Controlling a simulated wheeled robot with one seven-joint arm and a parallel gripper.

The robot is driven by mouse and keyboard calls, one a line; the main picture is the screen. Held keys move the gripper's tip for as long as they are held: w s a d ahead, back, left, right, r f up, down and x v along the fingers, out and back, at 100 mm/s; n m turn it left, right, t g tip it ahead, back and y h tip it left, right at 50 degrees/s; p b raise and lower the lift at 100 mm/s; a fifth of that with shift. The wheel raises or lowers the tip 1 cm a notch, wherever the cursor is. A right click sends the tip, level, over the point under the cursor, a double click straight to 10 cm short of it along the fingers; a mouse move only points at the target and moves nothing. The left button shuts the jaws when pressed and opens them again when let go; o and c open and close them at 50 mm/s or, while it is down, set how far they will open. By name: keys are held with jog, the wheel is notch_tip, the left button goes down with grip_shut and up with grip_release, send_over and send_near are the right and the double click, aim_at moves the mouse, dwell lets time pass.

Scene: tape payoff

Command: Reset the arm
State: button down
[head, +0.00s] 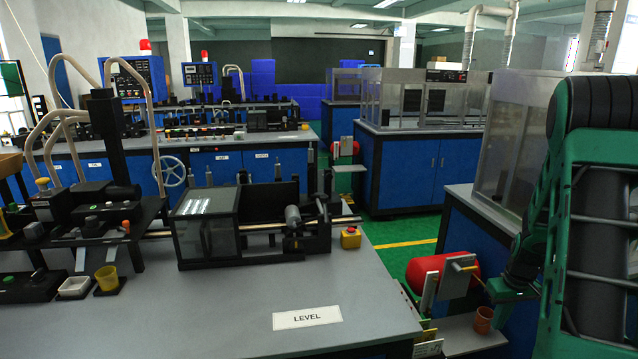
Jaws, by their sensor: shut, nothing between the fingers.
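My arm is folded at the right edge, its green and dark links close to the camera. A grey upright plate and an orange rod stand at the cylinder's right end. I cannot tell whether the gripper touches the rod.
A grey bench (230,310) with a LEVEL label (307,318) fills the front left, bearing a clear-sided black box (207,228) and a yellow cup (107,279). A brown cup (484,320) stands below my gripper. Green floor (395,240) lies open between benches.

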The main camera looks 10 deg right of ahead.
jog(key=s+a+r+m, duration=0.1)
jog(key=s+a+r, duration=0.45)
jog(key=r, duration=0.25)
jog(key=s+a+r+m, duration=0.1)
jog(key=s+a+r, duration=0.3)
jog(key=a+r, duration=0.35)
jog(key=s+a+r+m, duration=0.1)
jog(key=s+a+r, duration=0.1)
jog(key=s+a, duration=0.1)
jog(key=s+a+r, duration=0.2)
jog(key=s+a, duration=0.1)
jog(key=s, duration=0.3)
jog(key=s+a+r+m+g, duration=0.1)
jog(key=s+a+r, duration=0.1)
jog(key=s, duration=0.3)
jog(key=shift+a+m+y, duration=0.3)
jog(key=shift+a, duration=0.15)
jog(key=shift+w, duration=0.1)
jog(key=shift+w+f, duration=0.25)
jog(key=shift+w, duration=0.25)
